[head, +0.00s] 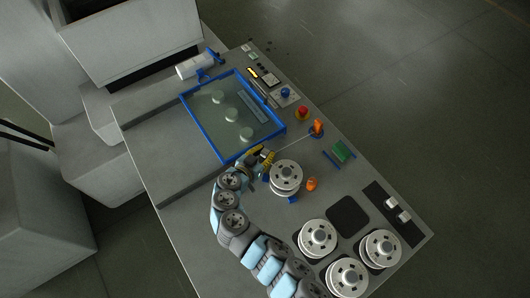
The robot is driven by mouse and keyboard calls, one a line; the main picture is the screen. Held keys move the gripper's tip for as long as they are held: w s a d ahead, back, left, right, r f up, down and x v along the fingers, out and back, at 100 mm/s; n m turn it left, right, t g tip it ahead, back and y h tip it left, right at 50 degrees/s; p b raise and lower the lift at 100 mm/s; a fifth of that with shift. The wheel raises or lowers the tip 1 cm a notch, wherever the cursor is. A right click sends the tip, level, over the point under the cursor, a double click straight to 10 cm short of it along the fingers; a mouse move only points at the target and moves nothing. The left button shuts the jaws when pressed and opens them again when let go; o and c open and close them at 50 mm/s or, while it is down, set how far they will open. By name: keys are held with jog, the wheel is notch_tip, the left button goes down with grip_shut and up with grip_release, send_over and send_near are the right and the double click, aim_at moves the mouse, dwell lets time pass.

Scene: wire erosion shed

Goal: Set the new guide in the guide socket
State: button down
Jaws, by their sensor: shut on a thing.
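My gripper (264,157), with yellow and black fingers, is just below the lower corner of the blue-framed panel (187,108) and to the left of a white spool (287,173). Its fingers are shut on a small part that is too small and covered to make out. I cannot tell the new guide or the guide socket apart in this view. A thin pale line runs from near my gripper up to an orange piece (317,127) on a blue base. A second orange piece (312,184) stands right of the spool.
Several white spools (318,238) stand at the bench's lower end, beside an empty dark square pad (348,215). A green block (344,150), a red button (303,112) and a blue knob (286,92) line the right side. A white cylinder (194,67) lies behind the panel.

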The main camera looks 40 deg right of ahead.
jog(key=shift+f, duration=0.45)
jog(key=c, duration=0.9)
grip_release()
jog(key=shift+c, duration=0.2)
jog(key=b+v, duration=0.2)
jog(key=v, duration=0.8)
jog(key=shift+a+r, duration=0.15)
jog(key=shift+a, duration=0.15)
jog(key=shift+s+a+r, duration=0.15)
jog(key=shift+a+r, duration=0.15)
jog(key=shift+a, duration=0.3)
